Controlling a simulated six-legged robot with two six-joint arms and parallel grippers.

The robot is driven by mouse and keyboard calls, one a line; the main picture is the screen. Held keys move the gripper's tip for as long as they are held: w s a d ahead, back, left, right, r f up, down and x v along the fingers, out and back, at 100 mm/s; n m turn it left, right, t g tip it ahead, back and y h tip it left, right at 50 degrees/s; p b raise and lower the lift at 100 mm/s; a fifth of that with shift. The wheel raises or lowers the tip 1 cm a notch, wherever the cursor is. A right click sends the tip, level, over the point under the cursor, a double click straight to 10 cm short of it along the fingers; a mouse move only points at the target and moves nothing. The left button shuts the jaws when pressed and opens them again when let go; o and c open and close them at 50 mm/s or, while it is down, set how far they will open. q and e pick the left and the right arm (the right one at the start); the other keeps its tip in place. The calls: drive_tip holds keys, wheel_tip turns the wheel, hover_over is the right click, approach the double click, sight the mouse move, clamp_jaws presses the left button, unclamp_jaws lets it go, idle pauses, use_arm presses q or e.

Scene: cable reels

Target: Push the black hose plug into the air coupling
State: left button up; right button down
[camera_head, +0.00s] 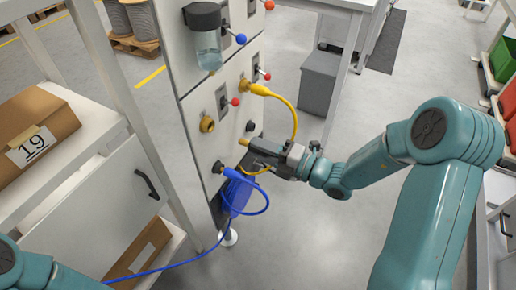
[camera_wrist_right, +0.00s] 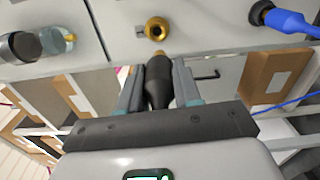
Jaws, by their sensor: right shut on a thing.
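My right gripper (camera_head: 256,149) is shut on the black hose plug (camera_wrist_right: 158,88), which lies between its two fingers in the right wrist view. The plug's brass tip (camera_head: 243,142) points at the panel. The brass air coupling (camera_head: 207,124) sits on the grey panel, up and left of the tip in the head view. In the wrist view the coupling (camera_wrist_right: 157,29) is just beyond the tip, with a small gap visible. My left gripper is out of view; only teal left-arm parts show at the lower left.
The panel (camera_head: 194,101) carries a yellow plug (camera_head: 257,89) with a looping yellow hose close to my right gripper. A blue plug (camera_head: 224,171) and blue hose are below. A filter bowl (camera_head: 208,50) and small levers are above. A shelf with boxes (camera_head: 34,128) stands left.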

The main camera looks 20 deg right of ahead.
drive_tip(key=shift+w+d+r, duration=0.2)
drive_tip(key=shift+d+r, duration=0.05)
drive_tip(key=shift+w, duration=0.1)
drive_tip(key=shift+w+a, duration=0.35)
drive_tip(key=shift+a, duration=0.2)
drive_tip(key=b+x, duration=0.1)
drive_tip(key=x, duration=0.5)
drive_tip(key=shift+b, duration=0.3)
drive_tip(key=shift+w+m+p, duration=0.1)
drive_tip(key=shift+m+p, duration=0.2)
drive_tip(key=shift+p, duration=0.4)
idle(0.5)
drive_tip(key=shift+x, duration=1.7)
idle(0.5)
drive_tip(key=c, duration=0.7)
unclamp_jaws()
